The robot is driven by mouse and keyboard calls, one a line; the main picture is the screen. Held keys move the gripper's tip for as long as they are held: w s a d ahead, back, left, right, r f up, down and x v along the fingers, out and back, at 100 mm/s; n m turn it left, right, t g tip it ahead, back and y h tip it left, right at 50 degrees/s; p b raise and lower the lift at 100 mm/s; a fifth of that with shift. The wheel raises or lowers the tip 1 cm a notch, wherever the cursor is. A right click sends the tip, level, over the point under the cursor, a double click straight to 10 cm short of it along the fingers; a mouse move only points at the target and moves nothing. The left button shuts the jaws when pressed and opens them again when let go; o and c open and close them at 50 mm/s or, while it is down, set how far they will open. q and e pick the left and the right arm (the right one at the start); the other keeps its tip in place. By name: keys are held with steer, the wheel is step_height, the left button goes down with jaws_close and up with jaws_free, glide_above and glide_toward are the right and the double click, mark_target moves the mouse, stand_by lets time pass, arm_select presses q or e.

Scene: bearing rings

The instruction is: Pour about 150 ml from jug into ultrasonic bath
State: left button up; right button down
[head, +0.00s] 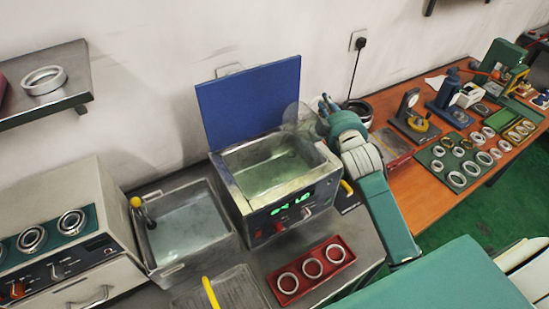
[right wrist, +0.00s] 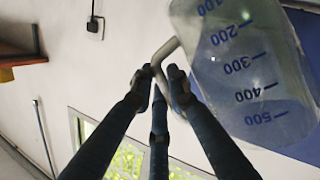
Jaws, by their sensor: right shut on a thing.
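The ultrasonic bath (head: 237,197) stands on the metal bench in the head view, its blue lid (head: 250,100) raised behind it. Clear greenish liquid lies in its tank, and green digits glow on its front. My right gripper (head: 328,112) is shut on the handle of the clear jug (head: 296,118), near the back right corner of the bath. In the right wrist view the jug (right wrist: 240,60) shows blue marks from 100 to 500, and the fingers (right wrist: 160,78) close around its handle. I cannot tell the liquid level in the jug. My left gripper is not in view.
A metal basin (head: 158,266) of liquid with a yellow-knobbed tool stands left of the bath. A red tray (head: 297,295) of rings lies in front. A beige machine (head: 85,270) is at left. Instruments and rings fill the wooden table (head: 400,180) at right.

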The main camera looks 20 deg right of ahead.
steer(key=shift+r, duration=0.1)
stand_by(0.5)
steer(key=shift+d+p, duration=0.1)
steer(key=shift+p, duration=0.3)
steer(key=d+f+m+g+y+p, duration=0.2)
steer(key=d+f+m+y, duration=0.1)
steer(key=f+m, duration=0.2)
steer(key=shift+w+d+m, duration=0.3)
steer(key=shift+w+d, duration=0.05)
steer(key=shift+w, duration=0.1)
